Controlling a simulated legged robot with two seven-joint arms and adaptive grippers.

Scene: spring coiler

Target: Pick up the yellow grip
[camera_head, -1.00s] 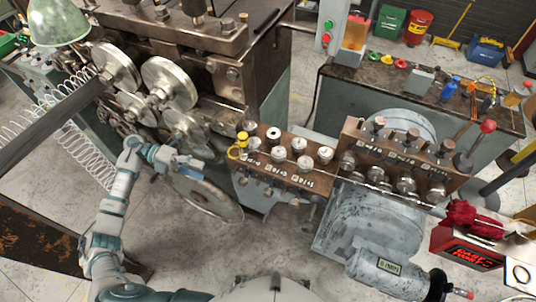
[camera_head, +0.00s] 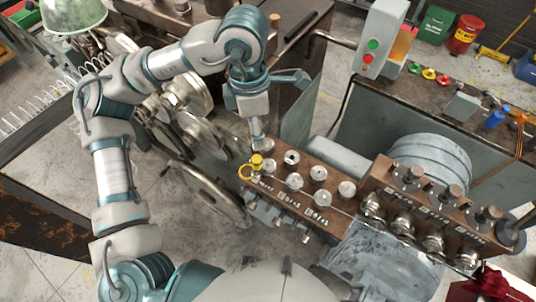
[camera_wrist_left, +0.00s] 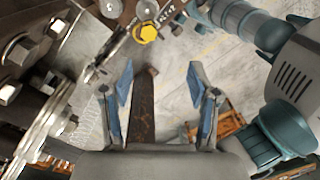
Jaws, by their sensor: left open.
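The yellow grip (camera_head: 257,161) is a small yellow knob with a ring beside it. It stands at the left end of a brown block (camera_head: 322,213) with several round metal pegs. In the left wrist view the yellow grip (camera_wrist_left: 146,34) shows above the gap between the fingers, a little left of its middle. My left gripper (camera_head: 283,112) is above the block's left end. Its blue-lined fingers are spread and empty in the left wrist view (camera_wrist_left: 161,68). One finger points down close to the yellow grip; whether it touches cannot be told. My right gripper is not in view.
A large machine with metal rollers (camera_head: 185,92) stands left of the block. A second brown block (camera_head: 430,207) with rollers and bolts stands at the right. A control box (camera_head: 380,40) with green and red buttons is behind. Grey floor shows in front.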

